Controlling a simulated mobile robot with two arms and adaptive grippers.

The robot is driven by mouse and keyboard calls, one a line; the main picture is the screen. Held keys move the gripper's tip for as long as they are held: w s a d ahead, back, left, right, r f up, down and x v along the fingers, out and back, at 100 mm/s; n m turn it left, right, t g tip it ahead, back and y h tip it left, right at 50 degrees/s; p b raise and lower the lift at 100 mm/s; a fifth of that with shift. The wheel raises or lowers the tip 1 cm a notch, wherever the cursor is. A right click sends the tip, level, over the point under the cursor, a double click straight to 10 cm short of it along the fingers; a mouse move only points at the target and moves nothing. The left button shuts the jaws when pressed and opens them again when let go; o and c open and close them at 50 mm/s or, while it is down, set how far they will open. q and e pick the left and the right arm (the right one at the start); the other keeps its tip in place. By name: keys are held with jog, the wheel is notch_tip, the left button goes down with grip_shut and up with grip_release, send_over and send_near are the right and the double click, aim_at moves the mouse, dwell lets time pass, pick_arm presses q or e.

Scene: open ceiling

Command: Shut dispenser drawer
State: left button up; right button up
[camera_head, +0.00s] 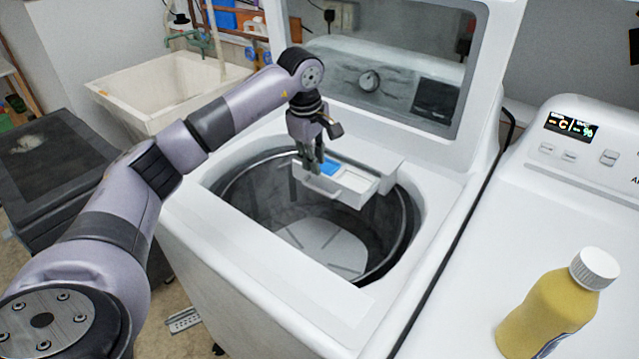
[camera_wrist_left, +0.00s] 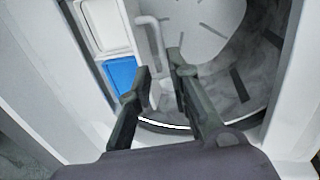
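The white dispenser drawer (camera_head: 355,184) is pulled out over the round tub opening of the top-loading washer. Its tray has a blue compartment and a white one, and a bar handle on its front. The drawer (camera_wrist_left: 94,44) and its handle (camera_wrist_left: 150,45) also show in the left wrist view. My left gripper (camera_head: 313,168) points down at the drawer's front left, close to the handle. Its fingers (camera_wrist_left: 160,70) are apart, with the handle's near end appearing between them. I cannot tell whether they touch it. My right gripper is out of view.
The washer's raised lid (camera_head: 375,60) stands behind the opening. The tub (camera_head: 320,240) below is empty. A yellow bottle with a white cap (camera_head: 548,312) stands on the white machine at right. A sink (camera_head: 165,90) is at the back left.

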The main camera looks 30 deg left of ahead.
aim_at(320, 191)
pick_arm(q)
jog(key=f, duration=0.3)
jog(key=w+f, duration=0.1)
jog(key=f, duration=0.2)
jog(key=f+p, duration=0.1)
jog(key=f, duration=0.2)
jog(key=shift+w+d, duration=0.1)
jog(key=shift+w, duration=0.25)
jog(key=shift+c, duration=0.3)
grip_shut()
